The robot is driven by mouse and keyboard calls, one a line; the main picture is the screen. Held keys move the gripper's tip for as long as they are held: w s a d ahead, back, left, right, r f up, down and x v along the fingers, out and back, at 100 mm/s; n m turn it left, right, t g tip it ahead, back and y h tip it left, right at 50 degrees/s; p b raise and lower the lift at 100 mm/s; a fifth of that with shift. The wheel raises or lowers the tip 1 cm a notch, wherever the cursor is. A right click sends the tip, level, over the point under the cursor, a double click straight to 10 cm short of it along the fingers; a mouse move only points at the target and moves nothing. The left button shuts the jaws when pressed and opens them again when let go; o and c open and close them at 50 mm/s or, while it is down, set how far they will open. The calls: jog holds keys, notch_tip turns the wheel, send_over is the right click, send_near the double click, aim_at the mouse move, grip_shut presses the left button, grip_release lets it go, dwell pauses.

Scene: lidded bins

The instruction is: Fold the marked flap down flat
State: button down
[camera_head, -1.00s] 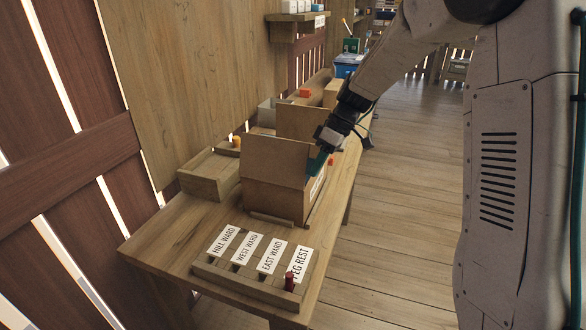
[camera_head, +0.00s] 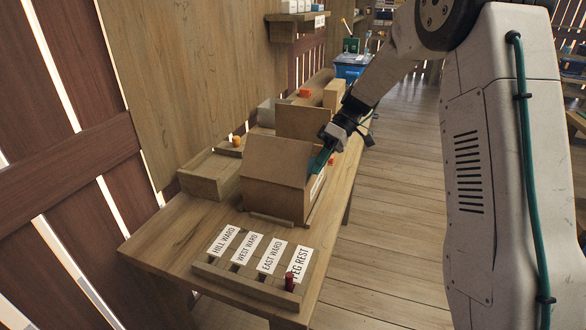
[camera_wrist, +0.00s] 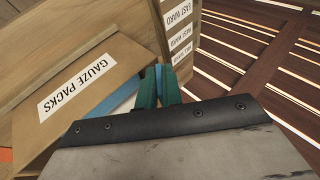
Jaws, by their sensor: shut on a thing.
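A brown cardboard box (camera_head: 276,203) stands on the wooden table. Its broad near flap (camera_head: 280,160) is raised and leans away from the camera, over the box.
A wooden rack (camera_head: 243,285) with ward labels and a dark red peg (camera_head: 290,282) sits at the table's front. A wooden bin (camera_head: 210,176) stands left of the box. More boxes and a blue bin (camera_head: 351,66) stand behind. The floor to the right is open.

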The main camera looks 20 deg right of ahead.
jog(key=c, duration=1.5)
grip_release()
jog(key=shift+d+r, duration=0.1)
jog(key=shift+s+d+r, duration=0.3)
jog(key=shift+d+r, duration=0.4)
jog(key=shift+r, duration=0.2)
jog(key=shift+s+d+r, duration=0.35)
jog(key=shift+d+r, duration=0.35)
jog(key=shift+r, duration=0.2)
jog(key=shift+s+d+r, duration=0.3)
jog(key=shift+d+r, duration=0.4)
jog(key=shift+r, duration=0.2)
